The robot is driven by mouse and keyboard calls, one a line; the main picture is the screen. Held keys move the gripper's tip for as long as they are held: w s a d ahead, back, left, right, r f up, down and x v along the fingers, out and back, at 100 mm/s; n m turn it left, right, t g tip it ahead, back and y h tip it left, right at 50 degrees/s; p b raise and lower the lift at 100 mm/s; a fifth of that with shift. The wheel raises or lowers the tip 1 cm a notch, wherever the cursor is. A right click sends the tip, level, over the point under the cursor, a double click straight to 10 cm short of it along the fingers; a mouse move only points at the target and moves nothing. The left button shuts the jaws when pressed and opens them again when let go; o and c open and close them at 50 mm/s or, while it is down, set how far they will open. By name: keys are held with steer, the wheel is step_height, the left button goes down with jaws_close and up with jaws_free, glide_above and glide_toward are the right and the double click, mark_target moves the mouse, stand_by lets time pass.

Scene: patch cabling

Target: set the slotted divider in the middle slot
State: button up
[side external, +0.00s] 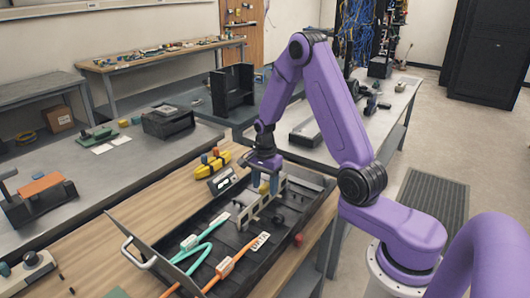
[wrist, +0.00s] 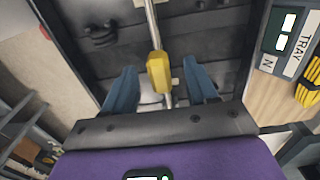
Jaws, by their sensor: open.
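The slotted divider (side external: 247,214) is a light grey plate with openings, standing upright across the black tray (side external: 322,196). In the wrist view it shows nearly edge-on as a thin pale strip (wrist: 151,22) with a yellow grip (wrist: 158,72) on top. My gripper (side external: 266,186) is over the divider. In the wrist view the blue fingers of my gripper (wrist: 160,88) are open, one on each side of the yellow grip, with a gap on both sides. The slot under the divider is hidden, so I cannot tell which slot it stands in.
Teal (side external: 205,237) and orange (side external: 227,265) cables lie in the tray's near part. A hinged panel with a handle (side external: 137,256) rises at its left end. A labelled device (side external: 222,181) and a yellow item (side external: 212,164) sit behind the tray. Bare wood (side external: 160,208) shows at left.

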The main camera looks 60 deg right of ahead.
step_height(320, 180, up, 14)
stand_by(0.4)
stand_by(0.4)
steer(key=s+a+r+n, duration=0.1)
steer(key=s+a+n, duration=0.8)
steer(key=a+n, duration=0.6)
steer(key=s+a+n, duration=0.2)
steer(key=s+n, duration=1.3)
steer(key=s, duration=0.3)
steer(key=shift+s+a+f+n, duration=0.15)
steer(key=shift+s+f+n, duration=0.05)
steer(key=shift+s+n, duration=0.15)
